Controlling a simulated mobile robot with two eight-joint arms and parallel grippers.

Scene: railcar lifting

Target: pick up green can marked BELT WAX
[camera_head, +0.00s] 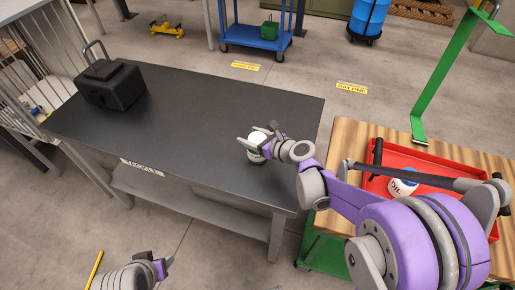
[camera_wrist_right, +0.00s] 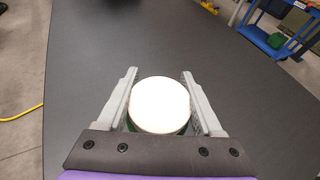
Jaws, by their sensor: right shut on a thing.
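A can with a round white top and a green side (camera_head: 256,157) is at the right part of the dark tabletop. It also shows from above in the right wrist view (camera_wrist_right: 160,103), and its marking cannot be read. My right gripper (camera_head: 258,142) is shut on it, with one grey finger on each side in the right wrist view (camera_wrist_right: 160,90). The can looks upright; whether it touches the tabletop is unclear. My left gripper (camera_head: 166,267) is low at the bottom left, away from the table, and its fingers are too unclear to judge.
The dark table (camera_head: 200,115) is mostly bare, with a black case (camera_head: 112,88) at its far left. At right, a red tray (camera_head: 400,158) on a wooden-topped cart (camera_head: 350,135) holds a white OIL container (camera_head: 402,186). A blue cart (camera_head: 255,38) stands behind.

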